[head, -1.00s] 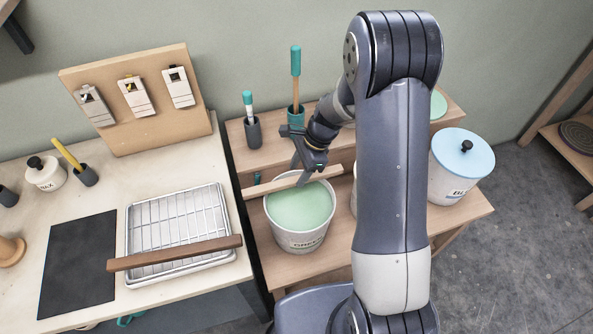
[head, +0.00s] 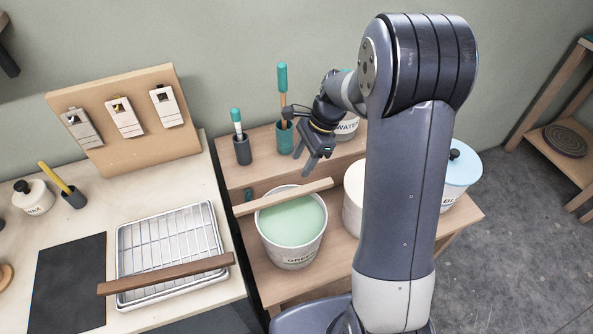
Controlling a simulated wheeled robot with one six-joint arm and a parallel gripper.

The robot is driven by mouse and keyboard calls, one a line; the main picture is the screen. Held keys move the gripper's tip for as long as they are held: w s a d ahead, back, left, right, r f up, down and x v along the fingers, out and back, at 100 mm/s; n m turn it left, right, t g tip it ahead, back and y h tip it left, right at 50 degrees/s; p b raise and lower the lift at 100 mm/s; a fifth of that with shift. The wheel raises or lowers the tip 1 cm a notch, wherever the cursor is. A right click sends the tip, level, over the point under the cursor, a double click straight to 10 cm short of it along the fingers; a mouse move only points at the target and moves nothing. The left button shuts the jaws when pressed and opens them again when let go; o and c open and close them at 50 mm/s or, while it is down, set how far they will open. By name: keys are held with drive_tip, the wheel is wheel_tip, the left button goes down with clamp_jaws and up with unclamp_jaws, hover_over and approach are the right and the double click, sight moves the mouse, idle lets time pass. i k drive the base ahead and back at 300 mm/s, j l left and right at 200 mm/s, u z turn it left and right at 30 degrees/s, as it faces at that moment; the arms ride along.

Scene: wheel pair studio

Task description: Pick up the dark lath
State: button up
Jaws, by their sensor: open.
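The dark lath (head: 165,274) is a brown wooden strip lying across the front part of a wire rack on a metal tray (head: 206,213), on the pale table at left. Its ends reach past both sides of the tray. My gripper (head: 309,172) is open and empty, above the wooden shelf unit, well to the right of the dark lath and higher than it. A light lath (head: 283,196) lies across the rim of the green glaze bucket (head: 318,245), just below and left of my gripper.
A tool board (head: 140,133) stands behind the tray. A white bucket (head: 353,190) and a blue-lidded bucket (head: 461,168) stand to the right. A dark mat (head: 70,285) lies left of the tray.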

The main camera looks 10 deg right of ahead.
sight(180, 271)
drive_tip(key=u, duration=1.8)
drive_tip(key=i+j+z, duration=0.1)
drive_tip(key=j+z, duration=1.3)
drive_tip(key=j, duration=0.25)
